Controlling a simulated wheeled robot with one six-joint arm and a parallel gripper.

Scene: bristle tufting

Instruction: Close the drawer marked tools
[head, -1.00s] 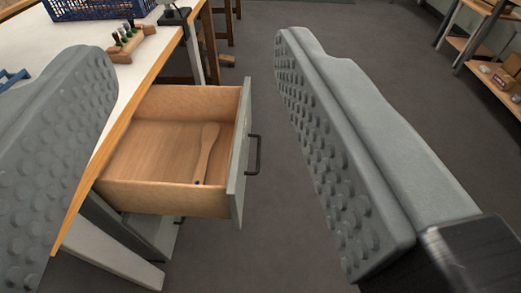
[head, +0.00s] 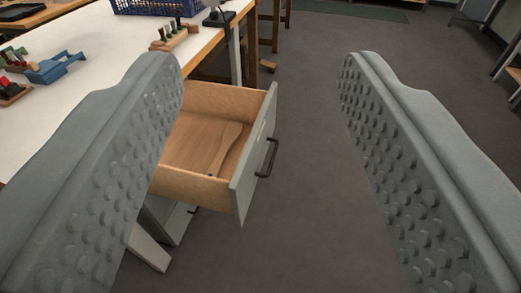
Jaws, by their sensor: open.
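A wooden drawer with a grey-green front (head: 254,158) stands pulled out from under the white workbench (head: 75,115). A dark bar handle (head: 268,157) is on its front. A wooden paddle-shaped tool (head: 225,148) lies inside on the drawer floor. No marking on the drawer is readable from here. My gripper (head: 258,70) is open and empty, with one studded finger at left and one at right. The drawer front shows between the fingers, apart from both. The left finger hides part of the drawer and the bench edge.
On the bench are a blue crate (head: 155,6), a wooden rack with small items (head: 175,36), a blue clamp-like tool (head: 55,67) and a dark device (head: 219,18). Another drawer front (head: 170,217) shows below.

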